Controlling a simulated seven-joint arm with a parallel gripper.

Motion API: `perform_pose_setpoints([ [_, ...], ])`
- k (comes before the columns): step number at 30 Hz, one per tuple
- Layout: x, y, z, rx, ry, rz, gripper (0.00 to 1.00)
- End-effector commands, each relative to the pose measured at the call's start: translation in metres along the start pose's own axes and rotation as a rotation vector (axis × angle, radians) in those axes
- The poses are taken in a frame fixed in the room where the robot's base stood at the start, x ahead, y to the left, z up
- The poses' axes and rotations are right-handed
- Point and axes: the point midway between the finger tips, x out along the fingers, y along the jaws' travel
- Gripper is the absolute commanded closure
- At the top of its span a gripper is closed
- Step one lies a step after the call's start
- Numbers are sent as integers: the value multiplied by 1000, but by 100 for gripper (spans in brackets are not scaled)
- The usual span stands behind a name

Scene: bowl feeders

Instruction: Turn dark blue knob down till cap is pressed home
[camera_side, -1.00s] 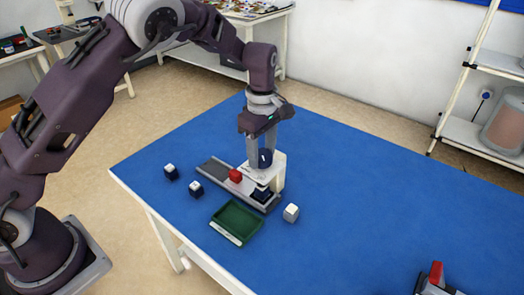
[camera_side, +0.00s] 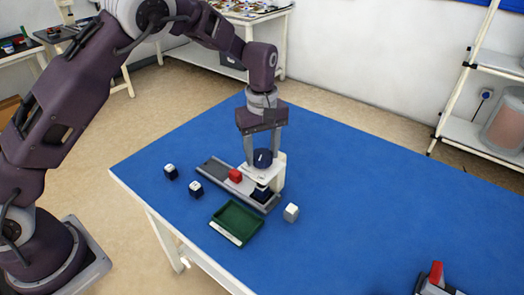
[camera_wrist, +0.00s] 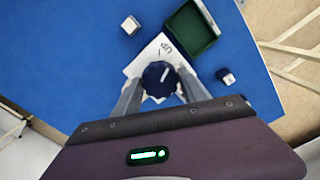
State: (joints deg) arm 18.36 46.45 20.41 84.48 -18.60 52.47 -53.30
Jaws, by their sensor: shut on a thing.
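The dark blue knob (camera_side: 263,157) with a white mark sits on top of the white press (camera_side: 277,172). My gripper (camera_side: 262,163) points down with one finger on each side of the knob, shut on it. In the wrist view the knob (camera_wrist: 158,72) lies between my two fingers (camera_wrist: 158,84), and "UP" is printed on the white plate beside it. Under the press, a dark blue block (camera_side: 261,194) stands on the grey rail (camera_side: 213,168). Its cap and any gap under the press head are too small to tell.
A red block (camera_side: 235,175) is on the rail. Two dark blocks with white tops (camera_side: 170,172) (camera_side: 195,189) stand to the left. A green tray (camera_side: 236,221) and a pale cube (camera_side: 291,212) are in front. A device with a red part (camera_side: 436,273) is at lower right.

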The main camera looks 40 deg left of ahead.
Motion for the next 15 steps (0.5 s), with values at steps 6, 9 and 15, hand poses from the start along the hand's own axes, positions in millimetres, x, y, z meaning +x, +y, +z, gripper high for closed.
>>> perform_pose_setpoints([
  [6, -1, 0, -1, 204, 1, 2, 91],
  [9, -1, 0, -1, 298, 1, 2, 91],
  [15, -1, 0, -1, 488, 2, 3, 91],
])
